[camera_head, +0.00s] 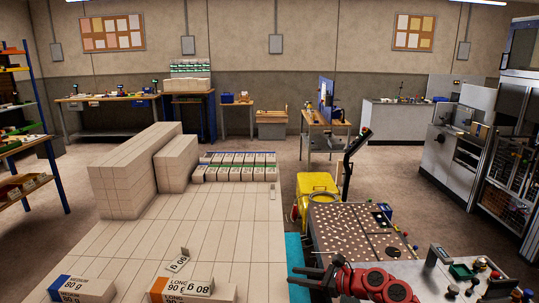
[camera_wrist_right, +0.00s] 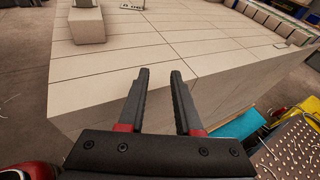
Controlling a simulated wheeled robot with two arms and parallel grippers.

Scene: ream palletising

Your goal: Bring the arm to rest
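My right gripper (camera_head: 293,275) is at the lower middle of the head view, at the end of my red right arm (camera_head: 372,283). It is beside the right edge of the pale stack of reams (camera_head: 215,218), over the turquoise strip. In the right wrist view my right gripper (camera_wrist_right: 160,73) has its two black fingers apart with nothing between them. The pale stack (camera_wrist_right: 90,80) fills the view beyond and below the fingertips. Whether the fingers touch it I cannot tell, but they look apart from it. My left arm and left gripper are not in view.
Labelled reams (camera_head: 178,287) lie at the stack's near end, with a small tilted card (camera_head: 178,264) behind them. Taller blocks (camera_head: 135,175) stand at its far left. A perforated table (camera_head: 355,232) and a yellow bin (camera_head: 317,188) stand close on the right. Brown floor is open behind.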

